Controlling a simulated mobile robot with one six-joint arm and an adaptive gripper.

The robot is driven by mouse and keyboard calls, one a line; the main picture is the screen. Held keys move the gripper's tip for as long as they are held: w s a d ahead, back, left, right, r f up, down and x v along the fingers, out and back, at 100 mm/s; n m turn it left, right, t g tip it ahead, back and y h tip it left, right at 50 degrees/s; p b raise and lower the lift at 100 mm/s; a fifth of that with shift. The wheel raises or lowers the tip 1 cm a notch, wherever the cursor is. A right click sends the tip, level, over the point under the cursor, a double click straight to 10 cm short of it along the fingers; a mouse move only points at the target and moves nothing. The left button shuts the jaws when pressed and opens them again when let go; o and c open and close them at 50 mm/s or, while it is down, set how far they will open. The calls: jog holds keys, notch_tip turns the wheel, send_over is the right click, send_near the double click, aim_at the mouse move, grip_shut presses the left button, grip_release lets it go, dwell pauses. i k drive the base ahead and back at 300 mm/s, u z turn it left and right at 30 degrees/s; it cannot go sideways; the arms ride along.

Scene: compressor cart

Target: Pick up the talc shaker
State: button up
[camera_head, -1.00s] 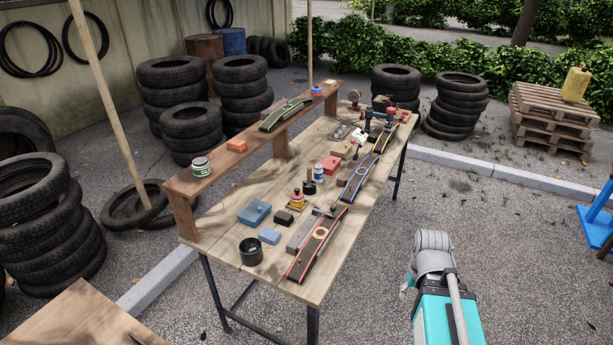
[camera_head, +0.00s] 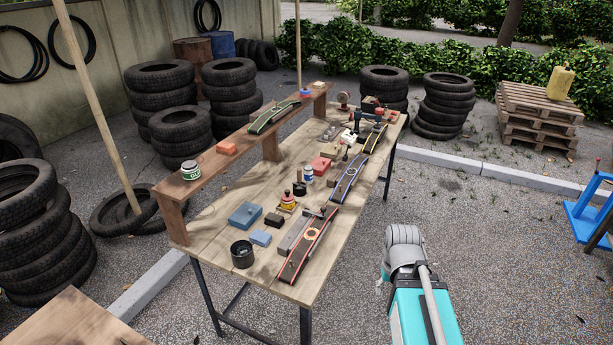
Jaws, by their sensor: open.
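A small white and blue container (camera_head: 307,174) stands upright on the workbench (camera_head: 222,212), near its middle. It looks like the talc shaker, but its label is too small to read. A red and yellow item (camera_head: 287,201) stands in front of it to the left. My arm shows at the lower right, beyond the bench's right edge and apart from it. The fingers of my gripper do not show.
Striped curved strips (camera_head: 309,245) lie along the bench's right edge. Paving right of the bench is clear.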

aim_at(308, 170)
jog(key=u, duration=0.05)
jog(key=i, duration=1)
jog(key=z, duration=0.05)
